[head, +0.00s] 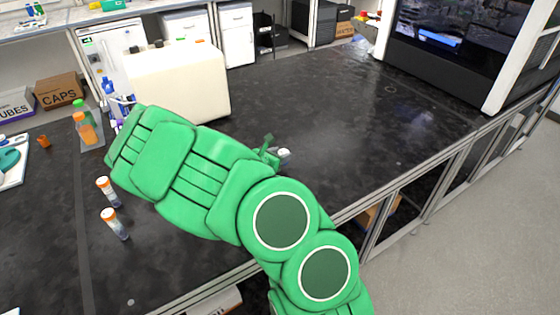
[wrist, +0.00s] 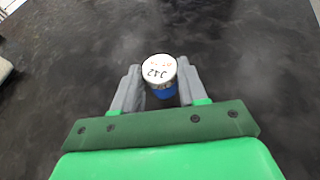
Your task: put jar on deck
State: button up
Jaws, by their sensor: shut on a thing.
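The jar (wrist: 160,72) has a white lid with dark and reddish writing and a blue body. My gripper (wrist: 160,88) is shut on it, with one grey finger on each side, in the wrist view. In the head view only the white lid (head: 284,153) shows past my green arm, near the gripper (head: 272,152). The black bench top lies below; I cannot tell how far the jar is above it. A large white-framed machine (head: 490,50) with a dark opening stands at the upper right; a deck inside it is not clearly visible.
A cream box-shaped device (head: 180,85) stands left of my gripper. The black bench (head: 350,110) between my gripper and the machine is clear.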

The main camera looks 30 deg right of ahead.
jog(key=shift+f, duration=1.3)
jog(key=shift+f, duration=0.1)
jog(key=o, duration=1)
jog(key=shift+o, duration=0.2)
jog(key=shift+v, duration=0.8)
jog(key=v, duration=1)
jog(key=shift+w, duration=0.15)
jog(key=shift+o, duration=0.6)
jog(key=shift+a+r, duration=0.2)
jog(key=shift+r, duration=0.1)
